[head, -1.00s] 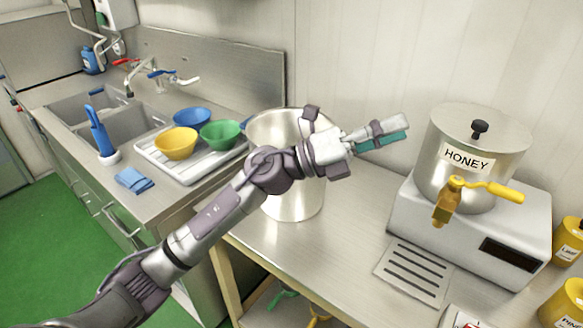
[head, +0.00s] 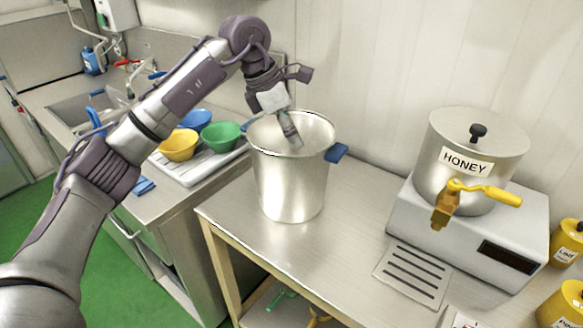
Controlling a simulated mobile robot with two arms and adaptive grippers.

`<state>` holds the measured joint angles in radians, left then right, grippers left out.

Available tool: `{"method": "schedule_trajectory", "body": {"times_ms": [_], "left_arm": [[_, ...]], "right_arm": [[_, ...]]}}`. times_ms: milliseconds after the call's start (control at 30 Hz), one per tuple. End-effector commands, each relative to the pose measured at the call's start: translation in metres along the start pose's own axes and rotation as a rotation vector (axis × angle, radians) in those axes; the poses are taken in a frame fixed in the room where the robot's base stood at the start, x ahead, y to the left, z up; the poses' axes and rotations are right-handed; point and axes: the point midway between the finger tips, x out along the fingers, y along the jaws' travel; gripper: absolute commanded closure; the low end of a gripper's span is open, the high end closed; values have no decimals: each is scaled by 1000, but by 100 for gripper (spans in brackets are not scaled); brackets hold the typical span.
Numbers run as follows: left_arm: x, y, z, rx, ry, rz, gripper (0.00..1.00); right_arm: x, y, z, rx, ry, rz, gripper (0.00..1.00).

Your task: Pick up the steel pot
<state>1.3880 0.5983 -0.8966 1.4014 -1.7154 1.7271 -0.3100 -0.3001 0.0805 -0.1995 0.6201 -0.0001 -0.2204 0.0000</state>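The steel pot (head: 290,185) is tall, open and shiny, and stands upright on the steel table. It has a blue handle on the right (head: 336,153) and another at the left of its rim (head: 252,124). My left gripper (head: 293,138) points down at the pot's mouth, its fingertips over the opening in the picture. I cannot tell whether the fingertips are inside the pot or touch its rim. The fingers overlap in this view, so their opening does not show. My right gripper is not in view.
A honey kettle (head: 470,160) with a yellow-handled tap stands on a grey base at the right. A slotted drip tray (head: 413,276) lies before it. Green, yellow (head: 178,145) and blue bowls sit on a drainer at the left. The table before the pot is clear.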

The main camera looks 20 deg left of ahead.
Motion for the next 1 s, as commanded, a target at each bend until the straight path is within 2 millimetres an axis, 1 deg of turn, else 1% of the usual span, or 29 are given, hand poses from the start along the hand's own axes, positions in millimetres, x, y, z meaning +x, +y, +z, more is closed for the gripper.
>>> {"method": "schedule_trajectory", "body": {"times_ms": [33, 100, 267, 367, 500, 633, 733, 933, 967, 1000], "left_arm": [[8, -1, 0, 1, 2, -3, 64], [18, -1, 1, 2, -1, -3, 64], [31, -1, 1, 2, -3, 0, 64], [38, -3, 1, 2, -1, -4, 64], [58, -7, 1, 1, 0, -6, 64], [76, -7, 1, 1, -3, -3, 64], [83, -7, 1, 1, -2, -2, 64], [84, -7, 0, 2, -3, -1, 64], [84, -7, 0, 2, -3, -1, 66], [84, -7, 0, 2, -3, -1, 73]], "right_arm": [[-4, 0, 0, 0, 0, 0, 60], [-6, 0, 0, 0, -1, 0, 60], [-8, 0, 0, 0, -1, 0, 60], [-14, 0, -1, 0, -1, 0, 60], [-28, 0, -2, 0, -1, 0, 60], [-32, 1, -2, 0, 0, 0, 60], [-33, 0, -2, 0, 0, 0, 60], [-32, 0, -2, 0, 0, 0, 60], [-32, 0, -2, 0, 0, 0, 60], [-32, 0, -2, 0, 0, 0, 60]]}}
